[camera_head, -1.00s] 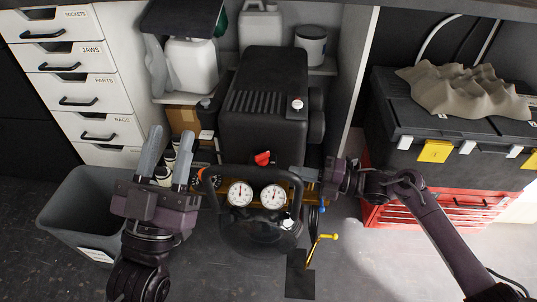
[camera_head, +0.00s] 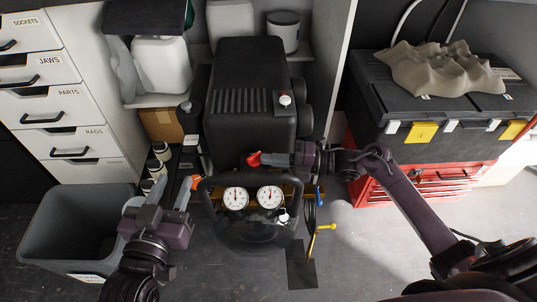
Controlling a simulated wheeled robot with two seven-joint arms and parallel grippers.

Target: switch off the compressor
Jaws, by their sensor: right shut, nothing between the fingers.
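The compressor (camera_head: 245,90) is a black machine with a ribbed housing, two white round gauges and a dark tank at the front. A red switch knob (camera_head: 254,159) sits at the front of the housing, above the gauges. My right gripper (camera_head: 268,160) is shut and empty, its tips right beside the knob on its right; I cannot tell whether they touch. The knob's right side is partly hidden by the fingertips. My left gripper (camera_head: 158,198) is open and empty, left of the compressor's handle (camera_head: 204,190), with its fingers spread apart.
A grey bin (camera_head: 45,215) stands at the left, below white drawers (camera_head: 75,105). Jugs and a tub are on the shelf behind. A black toolbox (camera_head: 450,115) on a red drawer unit (camera_head: 420,182) stands at right. A yellow-handled valve (camera_head: 326,227) is at the front right.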

